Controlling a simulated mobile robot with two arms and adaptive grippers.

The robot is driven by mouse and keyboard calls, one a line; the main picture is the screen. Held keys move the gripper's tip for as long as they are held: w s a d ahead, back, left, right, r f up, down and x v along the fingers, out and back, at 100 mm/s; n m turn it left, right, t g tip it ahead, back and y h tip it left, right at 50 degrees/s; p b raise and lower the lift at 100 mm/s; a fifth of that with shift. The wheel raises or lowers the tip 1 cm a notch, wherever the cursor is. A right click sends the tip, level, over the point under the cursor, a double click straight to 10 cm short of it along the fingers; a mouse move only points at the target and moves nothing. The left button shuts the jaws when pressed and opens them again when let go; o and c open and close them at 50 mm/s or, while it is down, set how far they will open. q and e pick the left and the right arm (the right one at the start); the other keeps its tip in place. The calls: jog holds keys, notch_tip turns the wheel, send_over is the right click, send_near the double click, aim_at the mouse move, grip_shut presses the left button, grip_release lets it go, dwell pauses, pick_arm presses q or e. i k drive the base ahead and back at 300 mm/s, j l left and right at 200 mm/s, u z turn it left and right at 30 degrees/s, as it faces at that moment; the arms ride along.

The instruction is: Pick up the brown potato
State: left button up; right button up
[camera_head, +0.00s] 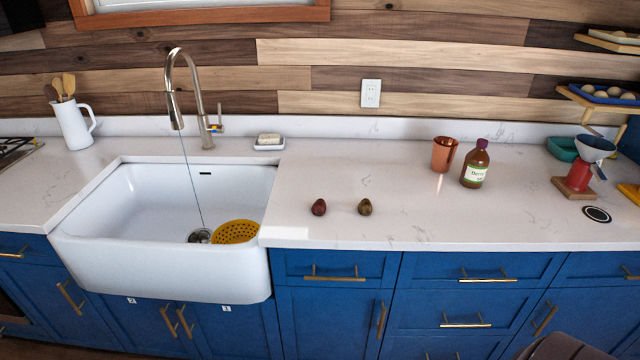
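Two small, dark, egg-shaped things stand side by side on the white counter (480,215), near its front edge and right of the sink. The right one is olive-brown and looks like the brown potato (365,207). The left one is dark red-brown, perhaps a red potato (319,207). A clear gap lies between them, and nothing touches either. Neither of my grippers shows in the head view, so nothing is seen holding the potatoes.
A white sink (160,265) with a tall faucet (196,90) lies to the left. A copper cup (444,154) and a brown bottle (475,165) stand behind and right of the potatoes. A red stand with a funnel (594,150) is farther right. Counter around the potatoes is clear.

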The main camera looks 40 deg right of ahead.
aim_at(365, 207)
jog(key=l+z, duration=0.2)
jog(key=z, duration=1.3)
